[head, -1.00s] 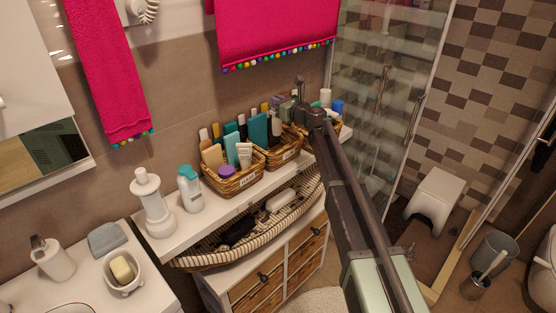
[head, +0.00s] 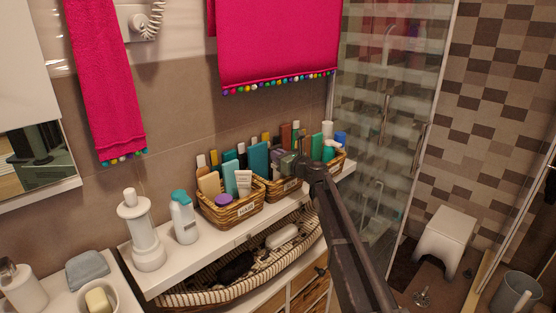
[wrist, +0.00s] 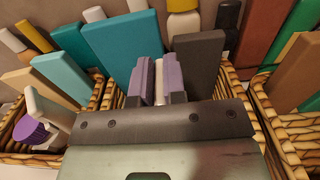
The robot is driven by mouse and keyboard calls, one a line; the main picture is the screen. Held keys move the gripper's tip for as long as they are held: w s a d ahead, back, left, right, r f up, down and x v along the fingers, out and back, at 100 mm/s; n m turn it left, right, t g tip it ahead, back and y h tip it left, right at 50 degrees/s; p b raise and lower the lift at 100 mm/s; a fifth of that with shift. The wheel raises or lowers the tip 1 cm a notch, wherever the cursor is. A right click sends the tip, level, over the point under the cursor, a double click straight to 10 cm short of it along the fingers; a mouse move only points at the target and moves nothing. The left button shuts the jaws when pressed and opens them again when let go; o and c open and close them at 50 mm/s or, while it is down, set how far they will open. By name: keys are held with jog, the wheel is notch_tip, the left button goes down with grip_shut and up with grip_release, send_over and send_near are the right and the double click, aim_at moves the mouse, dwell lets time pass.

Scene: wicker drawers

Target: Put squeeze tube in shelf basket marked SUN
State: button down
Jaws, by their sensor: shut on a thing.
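My gripper (wrist: 158,82) is shut on a narrow pale item (wrist: 159,84), likely the squeeze tube; only a thin strip shows between the fingers. In the head view my gripper (head: 303,160) is at the middle basket (head: 284,188), and the held item cannot be made out. In the wrist view the fingers point into the middle basket (wrist: 112,97), among upright boxes; the depth is unclear. The middle basket's label is too small to read. A right basket (head: 340,160) stands beside it, its label hidden. The left basket (head: 232,210) has a label that seems to read HAIR.
A teal box (wrist: 122,45) and a dark grey box (wrist: 198,60) stand close to the fingers. A white bottle with teal cap (head: 184,220) and a white dispenser (head: 143,235) stand left on the shelf. A striped long basket (head: 215,287) lies below. A glass shower screen (head: 385,120) is at right.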

jog(key=shift+f, duration=0.25)
jog(key=c, duration=1.2)
grip_release()
jog(key=shift+r, duration=0.1)
jog(key=shift+r, duration=0.35)
jog(key=v, duration=1.2)
jog(key=shift+f, duration=0.15)
jog(key=shift+s, duration=0.1)
